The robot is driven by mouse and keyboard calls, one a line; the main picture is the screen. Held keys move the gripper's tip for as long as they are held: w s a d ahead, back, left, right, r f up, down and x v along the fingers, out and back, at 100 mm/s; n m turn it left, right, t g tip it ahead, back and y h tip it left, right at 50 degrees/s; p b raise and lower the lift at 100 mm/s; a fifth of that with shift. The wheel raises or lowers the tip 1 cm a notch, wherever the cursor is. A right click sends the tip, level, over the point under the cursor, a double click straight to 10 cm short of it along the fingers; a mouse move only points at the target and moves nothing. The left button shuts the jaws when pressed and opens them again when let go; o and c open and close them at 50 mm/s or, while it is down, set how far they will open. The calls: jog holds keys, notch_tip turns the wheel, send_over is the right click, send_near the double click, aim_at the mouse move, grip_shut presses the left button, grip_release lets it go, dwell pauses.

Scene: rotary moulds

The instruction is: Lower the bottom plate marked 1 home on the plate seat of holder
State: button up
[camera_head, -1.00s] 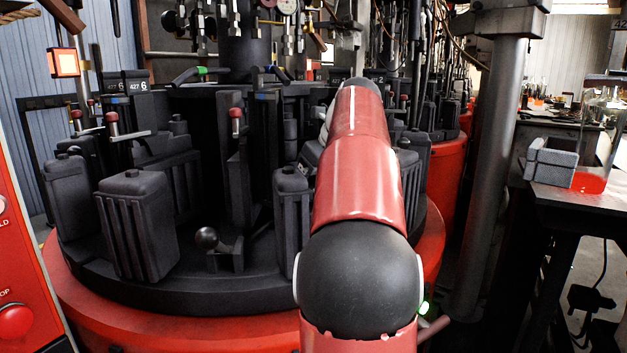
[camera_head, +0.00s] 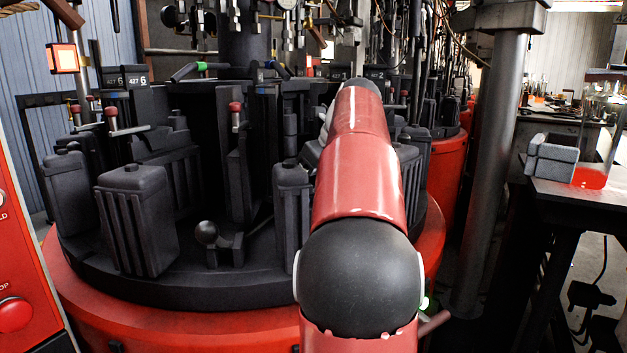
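My red arm with its black joint reaches away from the camera, over the right part of the dark round mould table (camera_head: 190,296). I cannot see the bottom plate marked 1 or the plate seat of the holder; the arm covers that area. A label ending in 1 shows just above the arm's far end, partly covered.
Dark ribbed mould blocks (camera_head: 136,222) stand around the table, with a ball-ended lever (camera_head: 207,234) at the front. Red-knobbed handles (camera_head: 235,115) stand upright behind. A thick grey column (camera_head: 487,180) and a bench with a grey block (camera_head: 551,160) are at the right.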

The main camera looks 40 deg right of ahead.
jog(key=shift+f, duration=0.1)
dwell(0.3)
jog(key=o, duration=1.3)
jog(key=shift+c, duration=0.2)
jog(key=shift+f, duration=0.1)
jog(key=p+v, duration=0.1)
jog(key=v, duration=0.7)
jog(key=shift+p, duration=0.4)
jog(key=shift+w, duration=0.1)
notch_tip(320, 180, up, 7)
jog(key=p, duration=0.1)
